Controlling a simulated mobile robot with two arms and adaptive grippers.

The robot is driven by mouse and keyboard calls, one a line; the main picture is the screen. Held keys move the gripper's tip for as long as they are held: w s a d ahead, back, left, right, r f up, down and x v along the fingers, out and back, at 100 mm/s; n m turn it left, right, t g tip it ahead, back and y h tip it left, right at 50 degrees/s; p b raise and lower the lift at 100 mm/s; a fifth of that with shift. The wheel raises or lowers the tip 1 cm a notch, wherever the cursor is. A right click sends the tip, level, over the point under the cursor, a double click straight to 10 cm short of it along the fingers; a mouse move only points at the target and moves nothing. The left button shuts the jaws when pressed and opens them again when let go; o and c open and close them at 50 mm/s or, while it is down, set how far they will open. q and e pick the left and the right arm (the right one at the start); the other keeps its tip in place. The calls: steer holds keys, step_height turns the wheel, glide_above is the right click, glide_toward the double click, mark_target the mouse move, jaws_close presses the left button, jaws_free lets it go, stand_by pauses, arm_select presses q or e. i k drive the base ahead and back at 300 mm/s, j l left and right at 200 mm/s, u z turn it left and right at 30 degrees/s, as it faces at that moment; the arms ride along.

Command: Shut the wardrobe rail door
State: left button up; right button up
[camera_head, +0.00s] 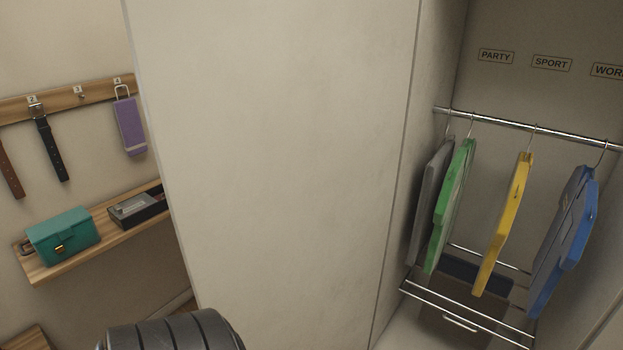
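The wardrobe rail door (270,150) is a large plain beige panel across the middle of the head view. It stands open, joined along its right side to the wardrobe's left edge. The wardrobe is open to the right of it, showing a metal rail (490,122) with grey (428,205), green (449,205), yellow (506,225) and blue (577,235) garments on hangers. Neither gripper is in view. A dark ribbed part of my own arm shows at the bottom edge, in front of the door's lower left.
Left of the door, a wooden hook board (60,102) holds belts and a purple item (130,125). Below it, a wooden shelf (60,268) bears a teal bag (63,238) and a dark tray (135,210). A lower metal rack (465,312) sits inside the wardrobe.

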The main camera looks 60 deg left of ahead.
mark_target(275, 127)
steer(key=k+j, duration=0.3)
steer(key=k+j+z, duration=0.15)
steer(key=k, duration=0.3)
steer(key=j+z, duration=0.1)
steer(key=j, duration=1.2)
steer(key=k+j, duration=0.1)
steer(key=j, duration=1.2)
steer(key=i+z, duration=0.05)
